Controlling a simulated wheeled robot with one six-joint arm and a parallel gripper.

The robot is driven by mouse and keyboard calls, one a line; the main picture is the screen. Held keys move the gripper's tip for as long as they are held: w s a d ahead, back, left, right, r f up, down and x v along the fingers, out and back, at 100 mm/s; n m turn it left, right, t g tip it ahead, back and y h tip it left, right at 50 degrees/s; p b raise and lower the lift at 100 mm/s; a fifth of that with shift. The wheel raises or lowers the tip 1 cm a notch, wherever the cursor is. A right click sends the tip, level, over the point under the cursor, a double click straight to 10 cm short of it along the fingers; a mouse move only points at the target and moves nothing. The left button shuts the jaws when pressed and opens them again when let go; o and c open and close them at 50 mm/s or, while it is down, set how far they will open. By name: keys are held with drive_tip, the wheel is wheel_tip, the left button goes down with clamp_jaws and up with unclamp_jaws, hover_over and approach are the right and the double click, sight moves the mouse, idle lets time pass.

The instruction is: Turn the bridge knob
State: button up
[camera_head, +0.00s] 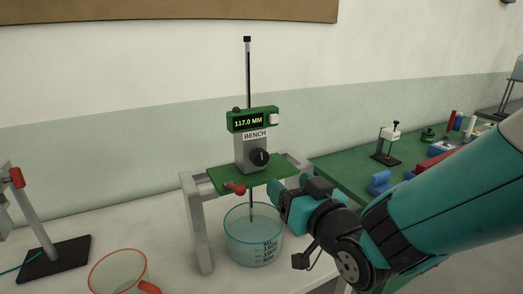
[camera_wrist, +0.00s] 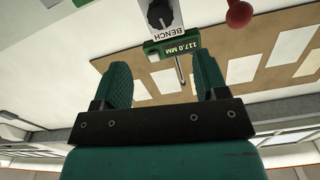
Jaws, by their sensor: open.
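A grey gauge (camera_head: 247,153) labelled BENCH stands on a green plate bridging a light grey frame. Its dark round knob (camera_head: 260,158) is on the front and also shows in the wrist view (camera_wrist: 158,14). A green display (camera_head: 252,120) above it reads 117.0 MM. A red ball-shaped knob (camera_head: 236,188) sits at the plate's front edge and shows at the top of the wrist view (camera_wrist: 239,14). My gripper (camera_head: 281,204) is open and empty, right of the red knob and below the dark knob, touching neither as far as I can see. I cannot tell which knob is the bridge knob.
A glass beaker (camera_head: 254,246) with liquid stands under the plate, with a thin rod reaching into it. A red-rimmed glass vessel (camera_head: 118,271) and a stand (camera_head: 54,258) are at left. A green bench (camera_head: 345,165) with small objects is at right.

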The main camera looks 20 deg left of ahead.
sight(262, 160)
drive_tip(key=p+x, duration=0.4)
drive_tip(key=x, duration=0.8)
drive_tip(key=shift+w, duration=0.1)
drive_tip(key=c, duration=0.9)
drive_tip(key=shift+f, duration=0.1)
drive_tip(key=shift+c, duration=0.2)
